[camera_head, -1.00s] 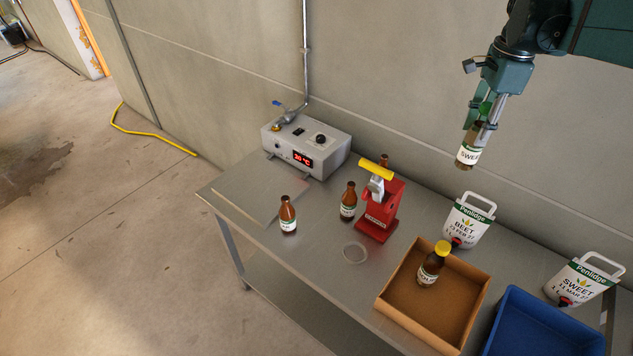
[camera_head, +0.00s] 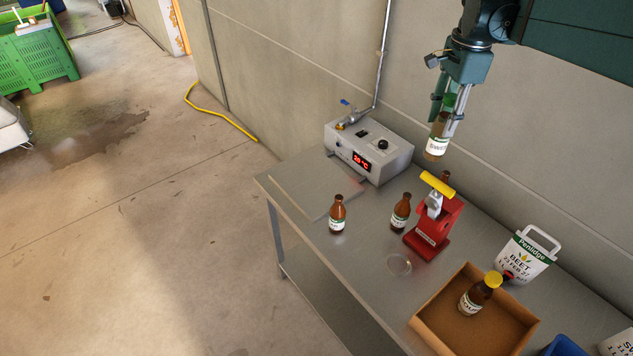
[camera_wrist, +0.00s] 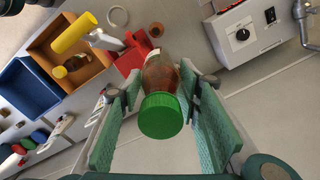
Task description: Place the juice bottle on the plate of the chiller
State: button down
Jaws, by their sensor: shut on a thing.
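My gripper (camera_head: 444,121) is shut on a brown juice bottle (camera_head: 437,147) with a white label and a green cap. The bottle hangs upright in the air, above and behind the red press in the head view. In the wrist view the green cap of this bottle (camera_wrist: 161,115) shows between the two fingers of my gripper (camera_wrist: 165,85). The chiller (camera_head: 370,152) is a grey box with a red display at the bench's back left. Its flat plate (camera_head: 315,188) lies on the bench in front, bare on top.
Two brown bottles (camera_head: 338,214) (camera_head: 400,212) stand between plate and press. The red press (camera_head: 433,228) has a yellow handle. A cardboard box (camera_head: 430,325) holds a yellow-capped bottle (camera_head: 479,295). A white Beet pouch (camera_head: 525,256) stands near the wall.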

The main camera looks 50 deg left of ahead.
jog(key=s+a+n, duration=0.7)
jog(key=s+a, duration=1.7)
jog(key=a, duration=0.4)
notch_tip(320, 180, down, 19)
jog(key=shift+w+d, duration=0.2)
jog(key=shift+d, duration=0.1)
jog(key=shift+f, duration=3)
jog(key=shift+f+p, duration=0.35)
jog(key=shift+f, duration=1.65)
